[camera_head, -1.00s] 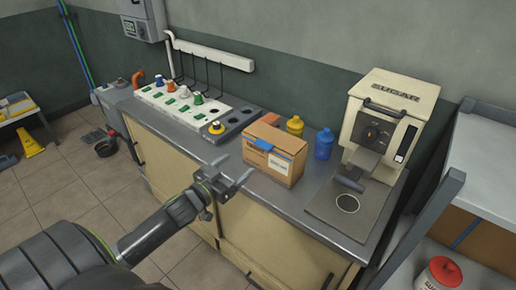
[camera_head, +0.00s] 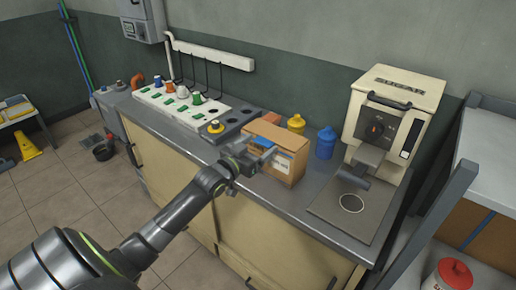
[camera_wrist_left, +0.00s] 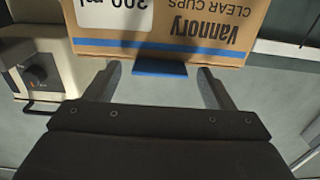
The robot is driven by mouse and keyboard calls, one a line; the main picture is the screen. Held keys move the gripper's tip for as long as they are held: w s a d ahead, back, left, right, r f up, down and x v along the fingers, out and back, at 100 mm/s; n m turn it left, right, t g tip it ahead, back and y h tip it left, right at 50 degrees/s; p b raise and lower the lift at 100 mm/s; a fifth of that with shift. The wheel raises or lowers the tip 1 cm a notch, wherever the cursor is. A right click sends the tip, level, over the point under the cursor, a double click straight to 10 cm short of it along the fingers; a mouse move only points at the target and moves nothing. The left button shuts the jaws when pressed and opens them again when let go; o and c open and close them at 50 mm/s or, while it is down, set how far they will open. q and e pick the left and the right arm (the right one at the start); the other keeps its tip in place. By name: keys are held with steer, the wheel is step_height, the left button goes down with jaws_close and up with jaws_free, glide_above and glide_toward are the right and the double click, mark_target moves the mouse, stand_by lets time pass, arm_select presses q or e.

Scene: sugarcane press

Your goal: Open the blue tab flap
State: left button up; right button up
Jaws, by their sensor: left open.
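A cardboard box (camera_head: 276,136) stands on the counter, with a label on its front. In the left wrist view the box (camera_wrist_left: 200,20) fills the top of the picture upside down, with a blue stripe and "Vannory clear cups" print. The blue tab flap (camera_wrist_left: 160,68) sticks out from the box edge, between my open fingers in that view, apart from both. My left gripper (camera_head: 258,160) is open and empty at the front of the box; it also shows in the left wrist view (camera_wrist_left: 159,72). My right gripper is not in view.
A yellow bottle (camera_head: 296,124) and a blue bottle (camera_head: 325,144) stand behind the box. A cream press machine (camera_head: 388,125) is to the right. A panel with coloured knobs (camera_head: 185,104) is to the left. The counter's front strip right of the box is clear.

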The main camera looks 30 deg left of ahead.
arm_select(q)
steer(key=shift+w, duration=0.1)
steer(key=shift+c, duration=0.5)
steer(key=c, duration=1.3)
steer(key=shift+r, duration=0.15)
